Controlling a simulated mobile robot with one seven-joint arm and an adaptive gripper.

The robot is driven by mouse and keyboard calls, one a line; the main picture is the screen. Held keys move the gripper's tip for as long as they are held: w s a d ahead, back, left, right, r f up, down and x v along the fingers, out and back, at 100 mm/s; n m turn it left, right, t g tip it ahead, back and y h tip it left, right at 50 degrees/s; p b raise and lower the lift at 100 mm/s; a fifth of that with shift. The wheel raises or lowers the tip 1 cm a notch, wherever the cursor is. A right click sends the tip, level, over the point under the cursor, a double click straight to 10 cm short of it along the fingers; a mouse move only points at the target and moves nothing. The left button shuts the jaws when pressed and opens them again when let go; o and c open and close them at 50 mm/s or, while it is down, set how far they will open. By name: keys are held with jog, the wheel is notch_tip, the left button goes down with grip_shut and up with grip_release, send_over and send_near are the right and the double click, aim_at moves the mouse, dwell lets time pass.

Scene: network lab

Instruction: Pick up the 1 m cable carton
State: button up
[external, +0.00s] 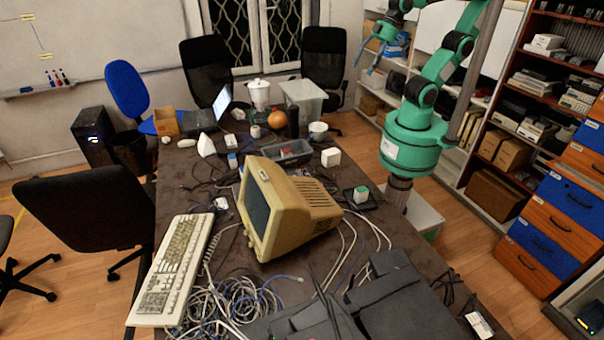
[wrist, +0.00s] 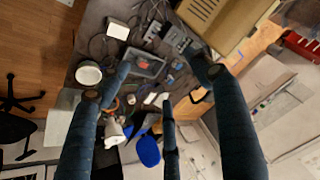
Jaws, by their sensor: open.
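Several small boxes stand on the dark table, and their labels are too small to read, so I cannot tell which is the 1 m cable carton. A plain white box (external: 331,157) is right of the grey bin; it also shows in the wrist view (wrist: 117,28). A small white-and-blue box (external: 231,140) is left of the bin. My gripper (external: 369,64) is open and empty, raised beyond the table's right side; its spread fingers also show in the wrist view (wrist: 162,78).
A beige monitor (external: 280,208), a keyboard (external: 175,262), tangled cables (external: 225,308) and black devices (external: 375,300) crowd the near table. Shelves (external: 500,120) line the right.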

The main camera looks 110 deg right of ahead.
jog(key=w+d+m, duration=0.2)
jog(key=w+m, duration=0.3)
jog(key=w, duration=0.5)
jog(key=m+g+b, duration=0.1)
jog(key=m, duration=2.7)
send_over(232, 156)
jog(key=s, duration=0.5)
notch_tip(232, 156, down, 39)
jog(key=shift+w+f, duration=0.1)
jog(key=shift+w, duration=0.05)
jog(key=shift+a, duration=0.1)
jog(key=shift+b+x, duration=0.9)
jog(key=shift+x, duration=3.4)
jog(key=shift+f, duration=0.1)
